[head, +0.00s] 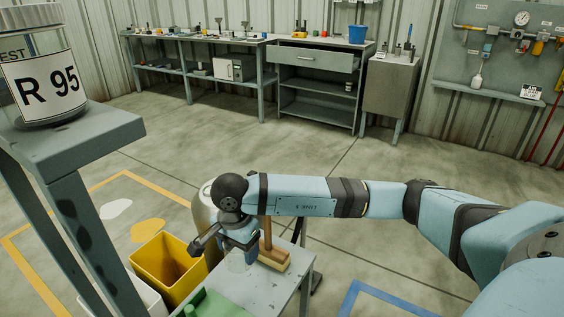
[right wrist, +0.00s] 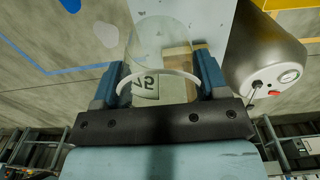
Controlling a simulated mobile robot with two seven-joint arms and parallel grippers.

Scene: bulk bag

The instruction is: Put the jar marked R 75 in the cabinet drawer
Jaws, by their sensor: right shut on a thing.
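My right gripper (head: 240,245) is low over a small grey table and shut on a clear jar (head: 237,263). In the right wrist view the jar (right wrist: 147,90) is between the fingers of the right gripper (right wrist: 158,82). Its white label is upside down and partly covered, and I cannot read it fully. I cannot tell whether the jar touches the table. Against the back wall stands a grey cabinet (head: 312,94) with a wide drawer (head: 313,58) at its top. I cannot tell surely how far the drawer is open. My left gripper is not in view.
A jar marked R 95 (head: 42,85) stands on a tall stand (head: 85,140) at near left. On the small table (head: 255,290) lie a wooden-handled brush (head: 272,255) and a green thing (head: 215,305). A yellow bin (head: 167,268) stands beside it. The middle floor is clear.

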